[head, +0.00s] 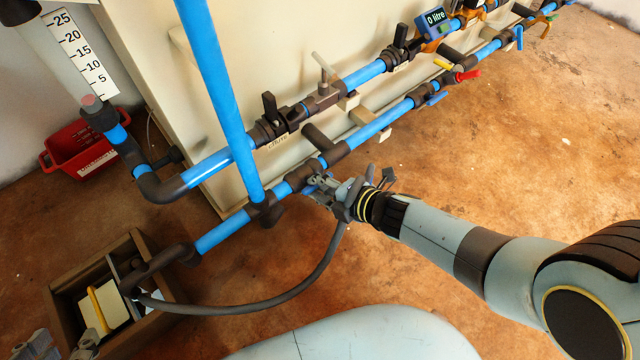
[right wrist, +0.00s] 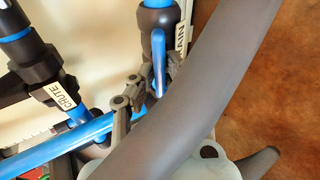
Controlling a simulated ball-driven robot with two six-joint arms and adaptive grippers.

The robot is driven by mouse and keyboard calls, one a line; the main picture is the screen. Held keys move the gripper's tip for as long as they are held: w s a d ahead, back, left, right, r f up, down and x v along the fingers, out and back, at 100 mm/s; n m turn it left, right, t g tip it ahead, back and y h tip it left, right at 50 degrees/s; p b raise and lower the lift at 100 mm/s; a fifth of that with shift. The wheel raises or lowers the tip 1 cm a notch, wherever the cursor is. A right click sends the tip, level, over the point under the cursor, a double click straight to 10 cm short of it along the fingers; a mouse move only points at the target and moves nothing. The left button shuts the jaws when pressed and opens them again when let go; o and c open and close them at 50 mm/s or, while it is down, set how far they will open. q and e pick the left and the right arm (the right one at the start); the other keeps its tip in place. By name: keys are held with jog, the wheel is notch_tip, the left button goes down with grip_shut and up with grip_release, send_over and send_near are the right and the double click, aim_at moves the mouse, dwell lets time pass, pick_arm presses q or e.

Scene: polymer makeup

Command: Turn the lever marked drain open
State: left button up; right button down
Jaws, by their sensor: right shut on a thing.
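The drain lever (right wrist: 159,65) is a blue handle below a dark valve body (right wrist: 158,18) in the right wrist view. Beside it is a label (right wrist: 184,38) of which only "AIN" shows. My right gripper (right wrist: 152,84) is shut on the blue lever, with a finger on each side of it. In the head view my right gripper (head: 322,186) is at the lower blue pipe (head: 226,233), and it hides most of the lever. Parts of my left gripper (head: 62,347) show at the bottom left corner, fingers apart, with nothing seen between them.
A dark hose (head: 262,304) curves from near my right wrist to a wooden box (head: 150,333); a similar dark tube crosses close before the wrist camera. Other pipes carry a red lever (head: 467,75) and a blue display (head: 434,22). A red bin (head: 62,152) stands left. Right-hand floor is clear.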

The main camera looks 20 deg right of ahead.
dwell(0.3)
jog(key=c, duration=1.4)
grip_release()
jog(key=shift+o, duration=0.2)
jog(key=v, duration=1.2)
jog(key=shift+s+f, duration=0.1)
